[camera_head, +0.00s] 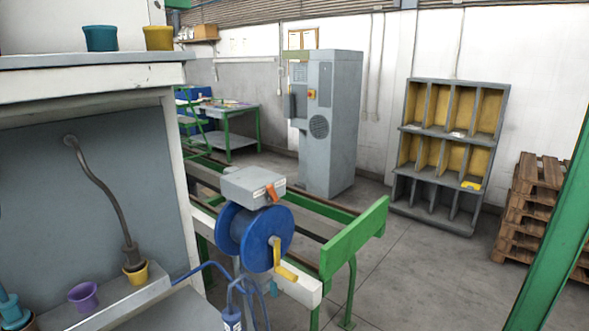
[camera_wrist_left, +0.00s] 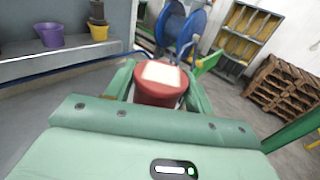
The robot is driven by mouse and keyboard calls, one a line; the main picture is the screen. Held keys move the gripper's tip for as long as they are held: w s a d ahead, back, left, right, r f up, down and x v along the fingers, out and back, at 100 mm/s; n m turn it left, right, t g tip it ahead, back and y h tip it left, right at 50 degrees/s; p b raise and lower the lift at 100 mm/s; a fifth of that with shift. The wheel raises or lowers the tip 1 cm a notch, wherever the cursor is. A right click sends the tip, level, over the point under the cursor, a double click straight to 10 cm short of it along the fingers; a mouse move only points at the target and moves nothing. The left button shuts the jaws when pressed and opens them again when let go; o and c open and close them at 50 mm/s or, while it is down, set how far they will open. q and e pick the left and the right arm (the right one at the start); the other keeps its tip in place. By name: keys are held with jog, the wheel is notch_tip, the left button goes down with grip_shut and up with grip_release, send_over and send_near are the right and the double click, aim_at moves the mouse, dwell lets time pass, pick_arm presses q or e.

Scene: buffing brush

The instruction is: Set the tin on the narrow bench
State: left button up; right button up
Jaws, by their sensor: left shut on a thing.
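A red tin (camera_wrist_left: 153,95) with a pale label on top is in the left wrist view. My green left gripper (camera_wrist_left: 159,84) is shut on it, with one finger on each side. The tin's lower part is hidden behind the gripper body. Neither the tin nor a gripper shows in the head view. A green-framed workbench (camera_head: 228,138) stands at the back left in the head view. I cannot tell which surface is the narrow bench.
A blue hose reel (camera_head: 240,232) stands before a green rail frame (camera_head: 355,240). A purple pot (camera_head: 84,297) and yellow pot (camera_head: 136,279) sit on a ledge at left. A grey cabinet (camera_head: 335,120), pigeonhole rack (camera_head: 449,155) and pallets (camera_head: 528,215) stand farther off. Floor between is clear.

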pick_arm(q)
jog(key=shift+s+d+f, duration=0.15)
jog(key=shift+s+f, duration=0.15)
jog(key=shift+f, duration=0.45)
jog(key=shift+a, duration=0.2)
